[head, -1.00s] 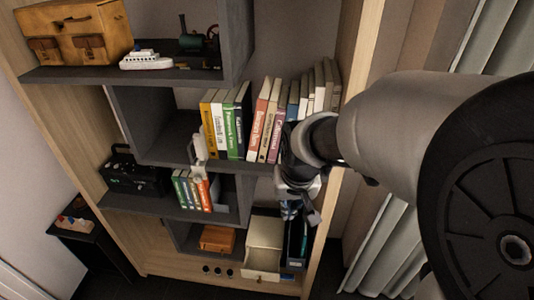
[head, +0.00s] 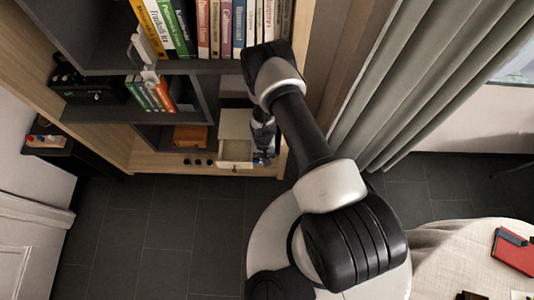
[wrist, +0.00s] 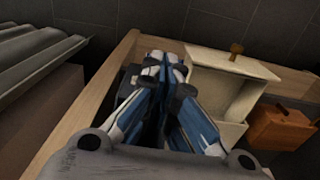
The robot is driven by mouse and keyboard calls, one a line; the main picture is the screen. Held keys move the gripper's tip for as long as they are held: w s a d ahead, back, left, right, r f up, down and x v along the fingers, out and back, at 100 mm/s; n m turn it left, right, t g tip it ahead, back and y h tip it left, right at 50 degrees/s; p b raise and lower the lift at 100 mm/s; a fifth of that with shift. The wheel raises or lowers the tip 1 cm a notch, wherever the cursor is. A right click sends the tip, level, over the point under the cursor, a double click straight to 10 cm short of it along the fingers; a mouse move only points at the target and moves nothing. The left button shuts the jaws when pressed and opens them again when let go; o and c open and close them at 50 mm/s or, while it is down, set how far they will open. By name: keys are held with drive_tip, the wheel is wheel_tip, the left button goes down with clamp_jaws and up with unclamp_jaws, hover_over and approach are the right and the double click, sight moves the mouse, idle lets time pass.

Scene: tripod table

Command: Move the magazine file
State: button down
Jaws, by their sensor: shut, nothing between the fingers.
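The magazine file (wrist: 127,77) is a dark, narrow upright thing in the bottom right compartment of the bookcase. It stands between the cream box and the bookcase's right side panel, and is mostly hidden behind my gripper. My gripper (wrist: 166,68) has blue and white fingers that meet at the tips, with nothing held between them. It points down into the compartment in front of or over the file; I cannot tell whether it touches it. In the head view my gripper (head: 262,150) shows small, below the dark wrist.
A cream box (head: 236,126) with a knobbed front stands just left of the file. An orange-brown box (head: 190,136) is farther left. Books (head: 215,28) fill the shelf above. A curtain (head: 415,80) hangs right; a cloth-covered round table (head: 450,240) stands front right. The dark floor is clear.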

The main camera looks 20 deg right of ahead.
wheel_tip(320, 180, down, 12)
drive_tip(key=s+b, duration=0.1)
drive_tip(key=b, duration=0.3)
drive_tip(key=shift+w+d+r+b, duration=0.1)
drive_tip(key=shift+w+d+b, duration=0.15)
drive_tip(key=shift+w, duration=0.4)
drive_tip(key=shift+w+d+r+b, duration=0.1)
drive_tip(key=shift+w+d+b, duration=0.15)
drive_tip(key=shift+w, duration=0.35)
drive_tip(key=shift+w+d+r+b, duration=0.15)
drive_tip(key=shift+w+d, duration=0.1)
drive_tip(key=shift+w, duration=0.4)
